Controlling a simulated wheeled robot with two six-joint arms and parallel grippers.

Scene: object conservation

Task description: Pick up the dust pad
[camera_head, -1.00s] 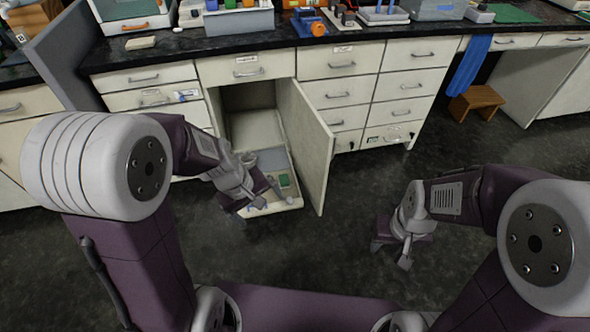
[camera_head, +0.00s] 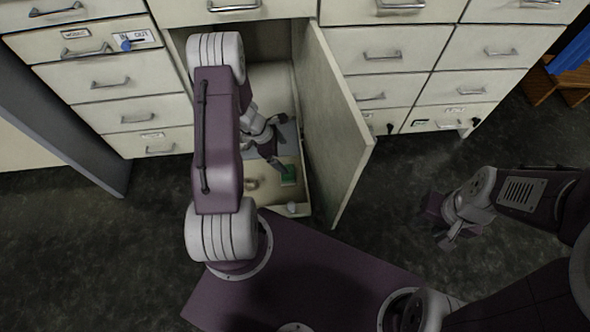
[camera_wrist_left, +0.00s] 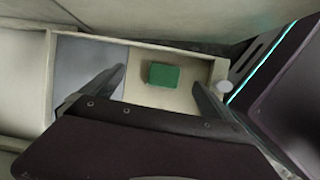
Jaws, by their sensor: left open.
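A small green pad, which I take as the dust pad (camera_head: 289,174), lies in the pull-out tray (camera_head: 305,190) of the open cabinet. In the left wrist view the green pad (camera_wrist_left: 164,75) lies flat on the tray's pale floor, between and beyond my finger tips. My left gripper (camera_head: 274,156) reaches into the cabinet opening above the tray. Its fingers are spread wide and empty in the left wrist view (camera_wrist_left: 160,88). My right gripper (camera_head: 447,222) hangs over the dark floor at the right, away from the tray; its jaw state is unclear.
The cabinet door (camera_head: 335,120) stands open just right of my left gripper. A small white round thing (camera_head: 291,208) is at the tray's front edge. A grey section (camera_wrist_left: 82,72) lies beside the pad's compartment. Drawers (camera_head: 385,60) flank the opening.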

